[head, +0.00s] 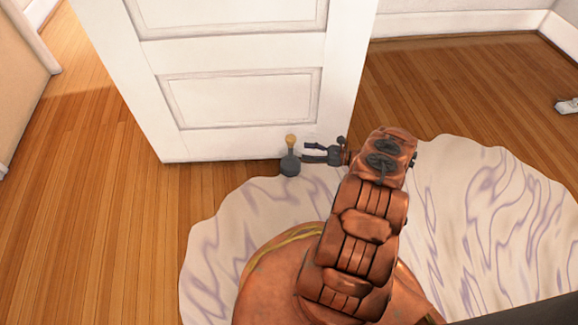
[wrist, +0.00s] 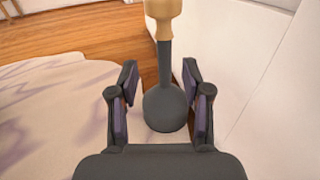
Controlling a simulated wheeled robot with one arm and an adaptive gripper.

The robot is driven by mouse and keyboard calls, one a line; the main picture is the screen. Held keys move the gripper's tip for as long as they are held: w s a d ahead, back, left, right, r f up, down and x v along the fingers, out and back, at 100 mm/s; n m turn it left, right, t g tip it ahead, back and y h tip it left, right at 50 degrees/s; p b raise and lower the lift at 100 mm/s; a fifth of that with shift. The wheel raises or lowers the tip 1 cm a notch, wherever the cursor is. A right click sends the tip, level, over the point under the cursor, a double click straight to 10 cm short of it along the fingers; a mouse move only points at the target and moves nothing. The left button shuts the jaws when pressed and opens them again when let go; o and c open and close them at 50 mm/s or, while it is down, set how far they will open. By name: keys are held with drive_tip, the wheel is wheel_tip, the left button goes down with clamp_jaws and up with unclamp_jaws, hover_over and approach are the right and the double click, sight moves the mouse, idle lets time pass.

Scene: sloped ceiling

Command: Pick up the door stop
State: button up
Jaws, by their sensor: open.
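The door stop (head: 290,163) stands upright on the floor at the bottom edge of the white door (head: 240,100). It has a round dark grey base, a thin dark neck and a tan knob on top. In the wrist view the door stop (wrist: 165,105) stands between and just beyond the fingertips, its base low between them. My gripper (head: 308,153) is open, low beside the door stop on its right in the head view. In the wrist view my gripper (wrist: 160,85) has a finger on each side of it, with no clear contact visible.
A wavy-edged cream rug (head: 480,220) with purple streaks covers the floor beneath and right of my arm. The door's face is close to the right finger in the wrist view. Bare wood floor (head: 110,220) is clear at left. A small grey object (head: 567,106) lies at far right.

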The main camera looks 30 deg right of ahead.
sight(291, 147)
drive_tip(key=shift+d+r+b+x, duration=0.15)
drive_tip(key=shift+b+x, duration=0.7)
drive_tip(key=shift+x, duration=1)
drive_tip(key=shift+d+r+b+x, duration=0.15)
drive_tip(key=shift+b+x, duration=0.7)
drive_tip(key=shift+x, duration=1)
drive_tip(key=shift+w+a, duration=0.1)
drive_tip(key=shift+w, duration=0.1)
clamp_jaws()
